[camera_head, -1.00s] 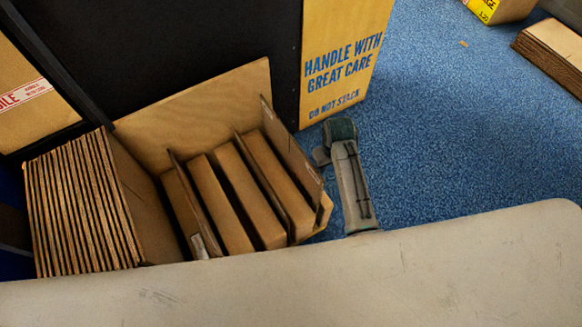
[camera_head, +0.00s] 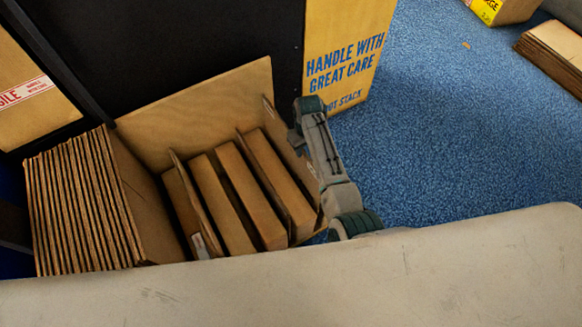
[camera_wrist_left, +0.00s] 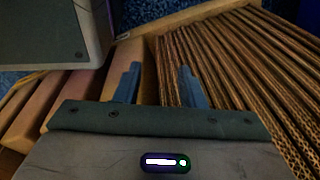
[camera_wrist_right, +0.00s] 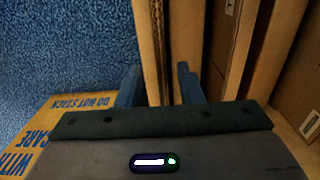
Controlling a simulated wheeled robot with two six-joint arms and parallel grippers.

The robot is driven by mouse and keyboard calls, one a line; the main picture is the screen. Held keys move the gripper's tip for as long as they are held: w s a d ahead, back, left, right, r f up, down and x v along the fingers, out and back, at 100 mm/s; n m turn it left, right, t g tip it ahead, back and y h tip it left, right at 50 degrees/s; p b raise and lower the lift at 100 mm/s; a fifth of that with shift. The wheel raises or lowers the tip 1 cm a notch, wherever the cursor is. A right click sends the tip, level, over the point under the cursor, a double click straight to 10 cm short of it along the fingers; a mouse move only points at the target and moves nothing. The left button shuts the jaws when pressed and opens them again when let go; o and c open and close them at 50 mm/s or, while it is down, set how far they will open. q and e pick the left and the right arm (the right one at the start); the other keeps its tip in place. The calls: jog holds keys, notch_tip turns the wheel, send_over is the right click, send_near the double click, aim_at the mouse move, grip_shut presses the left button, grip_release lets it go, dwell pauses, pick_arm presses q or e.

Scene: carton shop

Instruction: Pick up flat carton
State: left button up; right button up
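Several flat cartons (camera_head: 75,205) stand on edge in a tight row at the left of the head view. Their corrugated edges show in the left wrist view (camera_wrist_left: 235,60). An open-topped box (camera_head: 200,105) beside them holds several brown cartons (camera_head: 262,205). My right arm hides part of that side.
A yellow carton (camera_head: 345,50) reading "HANDLE WITH GREAT CARE" stands behind the box, beside a black panel (camera_head: 210,40). Another pile of brown cardboard (camera_head: 550,50) lies at the far right.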

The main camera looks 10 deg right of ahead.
notch_tip(320, 180, down, 4)
jog(key=shift+s+a+r, duration=0.1)
jog(key=shift+s, duration=0.05)
jog(key=shift+f, duration=0.5)
jog(key=c, duration=0.7)
pick_arm(q)
jog(key=shift+w+a+r, duration=0.1)
jog(key=shift+w+r, duration=0.2)
jog(key=shift+w, duration=0.1)
pick_arm(e)
grip_shut()
